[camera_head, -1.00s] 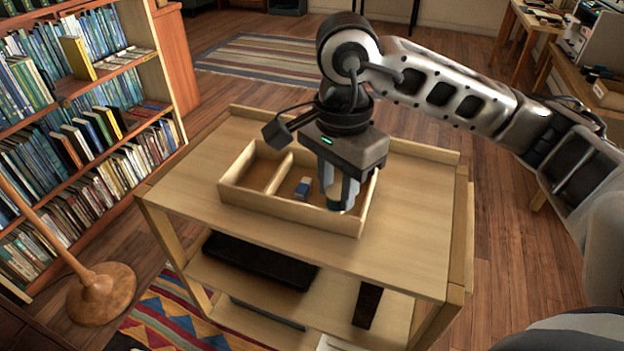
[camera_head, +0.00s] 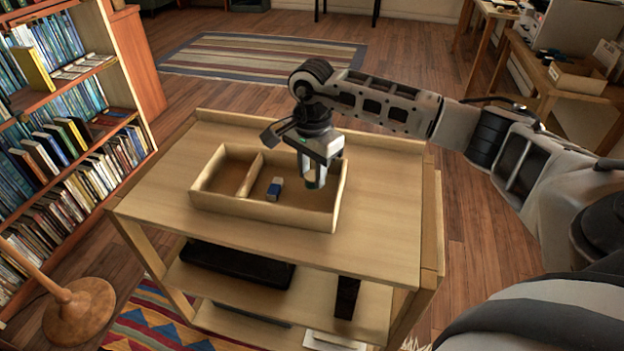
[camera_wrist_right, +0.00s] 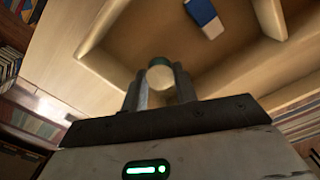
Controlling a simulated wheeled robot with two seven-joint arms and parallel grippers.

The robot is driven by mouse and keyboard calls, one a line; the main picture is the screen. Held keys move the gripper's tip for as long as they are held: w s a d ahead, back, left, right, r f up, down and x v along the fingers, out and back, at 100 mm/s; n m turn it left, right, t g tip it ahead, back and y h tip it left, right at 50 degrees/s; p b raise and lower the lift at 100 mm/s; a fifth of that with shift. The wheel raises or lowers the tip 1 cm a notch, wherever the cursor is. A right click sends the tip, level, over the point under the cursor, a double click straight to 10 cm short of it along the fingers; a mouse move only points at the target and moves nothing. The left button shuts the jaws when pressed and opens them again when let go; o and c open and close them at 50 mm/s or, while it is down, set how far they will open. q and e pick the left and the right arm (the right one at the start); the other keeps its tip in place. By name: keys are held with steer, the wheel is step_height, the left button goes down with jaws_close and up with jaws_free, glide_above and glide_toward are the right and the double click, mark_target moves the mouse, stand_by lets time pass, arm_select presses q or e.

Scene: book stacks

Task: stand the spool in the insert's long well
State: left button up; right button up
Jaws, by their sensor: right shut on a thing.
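My right gripper (camera_head: 313,182) is shut on the spool (camera_head: 311,177), over the right part of the long well. The spool is a small pale-ended cylinder; in the right wrist view its round cream end (camera_wrist_right: 160,77) shows between the two fingers (camera_wrist_right: 160,92). Whether its lower end touches the well's floor cannot be told. The insert (camera_head: 262,214) is a shallow light-wood tray on the cart top, split by a divider (camera_head: 251,175) into a short left well and a long right well. My left gripper is out of view.
A blue-and-white block (camera_head: 274,188) lies in the long well, left of my right gripper; it also shows in the right wrist view (camera_wrist_right: 204,14). The cart top (camera_head: 370,215) is clear around the insert. A bookshelf (camera_head: 75,130) and a lamp base (camera_head: 80,310) stand left.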

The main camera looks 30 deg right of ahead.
mark_target(312, 176)
steer(key=shift+f, duration=1.55)
steer(key=o, duration=0.9)
steer(key=shift+r, duration=0.15)
